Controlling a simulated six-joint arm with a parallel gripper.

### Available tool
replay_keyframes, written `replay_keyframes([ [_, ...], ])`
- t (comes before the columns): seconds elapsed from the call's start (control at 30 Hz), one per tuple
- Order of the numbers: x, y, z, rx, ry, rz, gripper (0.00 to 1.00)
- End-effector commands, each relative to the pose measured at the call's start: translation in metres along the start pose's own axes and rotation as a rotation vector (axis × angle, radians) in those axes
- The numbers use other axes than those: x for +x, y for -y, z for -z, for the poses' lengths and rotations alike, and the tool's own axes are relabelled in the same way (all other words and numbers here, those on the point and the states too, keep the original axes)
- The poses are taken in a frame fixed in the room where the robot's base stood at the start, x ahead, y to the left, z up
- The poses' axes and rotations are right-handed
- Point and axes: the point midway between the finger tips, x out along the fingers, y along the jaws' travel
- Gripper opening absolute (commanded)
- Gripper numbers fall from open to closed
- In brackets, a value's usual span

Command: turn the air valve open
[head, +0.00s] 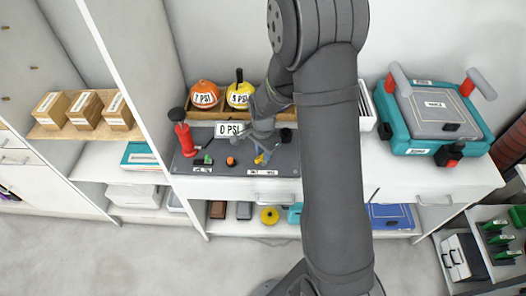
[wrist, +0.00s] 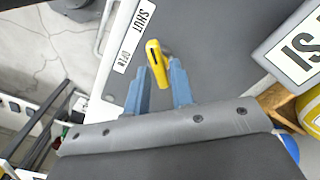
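The yellow valve handle (wrist: 156,62) stands out between the two blue fingers of my gripper (wrist: 159,88) in the wrist view. The fingers are apart, with gaps showing on both sides of the handle. A white label (wrist: 129,36) beside it reads SHUT at one end and OPEN at the other. In the head view my gripper (head: 261,152) is low over the dark panel (head: 222,165), and a bit of yellow handle (head: 259,160) shows by its fingertips. The valve's base is mostly hidden.
A "0 PSI" sign (head: 229,130) stands just left of my gripper. A teal case (head: 436,116) lies right of my arm.

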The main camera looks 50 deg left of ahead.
Motion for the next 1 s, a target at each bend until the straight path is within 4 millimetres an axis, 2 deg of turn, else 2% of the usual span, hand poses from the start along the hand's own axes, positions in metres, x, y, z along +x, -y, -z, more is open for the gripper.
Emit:
replay_keyframes([
  [0.03,-0.0001,0.0000,0.0000,0.000,0.000,0.000,0.12],
  [0.1,-0.0002,0.0001,0.0000,0.000,0.000,0.000,0.00],
  [0.57,-0.0004,0.0001,0.0001,-0.073,0.000,0.000,0.00],
  [1.0,-0.0006,0.0001,0.0001,-0.431,0.000,0.000,0.00],
])
